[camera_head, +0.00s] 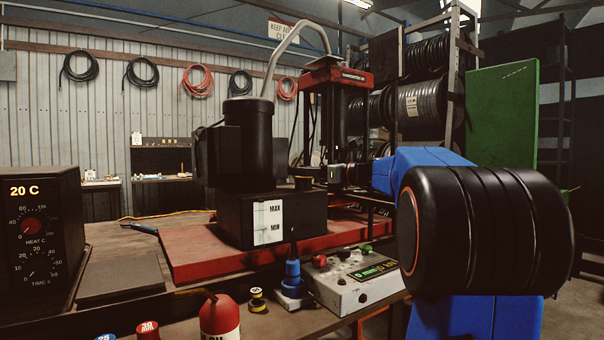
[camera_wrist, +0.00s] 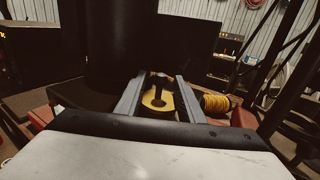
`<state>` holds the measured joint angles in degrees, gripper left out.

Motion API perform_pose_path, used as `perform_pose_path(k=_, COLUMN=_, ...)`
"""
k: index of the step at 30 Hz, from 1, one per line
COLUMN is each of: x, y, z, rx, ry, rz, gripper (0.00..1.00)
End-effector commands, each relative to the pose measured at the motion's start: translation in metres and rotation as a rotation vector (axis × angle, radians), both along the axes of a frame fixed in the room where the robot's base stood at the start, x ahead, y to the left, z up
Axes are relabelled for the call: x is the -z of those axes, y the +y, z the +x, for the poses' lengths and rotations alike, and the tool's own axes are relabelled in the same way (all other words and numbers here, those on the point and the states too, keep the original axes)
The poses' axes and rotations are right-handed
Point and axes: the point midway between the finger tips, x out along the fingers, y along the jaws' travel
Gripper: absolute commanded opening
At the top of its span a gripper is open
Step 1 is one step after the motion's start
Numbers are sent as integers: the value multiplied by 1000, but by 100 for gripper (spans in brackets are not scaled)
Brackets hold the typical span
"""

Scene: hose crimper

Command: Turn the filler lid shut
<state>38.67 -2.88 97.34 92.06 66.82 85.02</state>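The black tank (camera_head: 270,213) with the MAX/MIN gauge stands on the red base, and a small dark cap-like part (camera_head: 303,183) sits on its top near the right end. In the wrist view a yellow round part (camera_wrist: 152,103) with a dark upright piece in its middle lies between my fingers. A ribbed yellow-and-black cap (camera_wrist: 220,103) lies on its side just right of them; I cannot tell which is the filler lid. My gripper (camera_wrist: 159,74) is open, its two grey fingers apart on either side of the yellow part. Contact is not visible.
A black motor cylinder (camera_head: 249,138) rises from the tank close to my gripper. The red press frame (camera_head: 340,78) stands behind it. A control box (camera_head: 358,279), a red bottle (camera_head: 220,317) and a blue fitting (camera_head: 292,279) stand along the front of the bench.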

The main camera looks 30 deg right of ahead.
Motion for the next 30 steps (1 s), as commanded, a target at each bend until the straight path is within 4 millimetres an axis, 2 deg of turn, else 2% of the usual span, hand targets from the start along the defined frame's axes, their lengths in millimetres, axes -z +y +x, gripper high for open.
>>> perform_pose_path(k=8, x=1, y=0, z=-1, rx=-1, ry=2, rz=0, gripper=34)
perform_pose_path(k=13, x=1, y=-7, z=-10, rx=2, ry=2, rz=0, gripper=34)
perform_pose_path(k=30, x=1, y=-50, z=-92, rx=2, ry=1, rz=0, gripper=34)
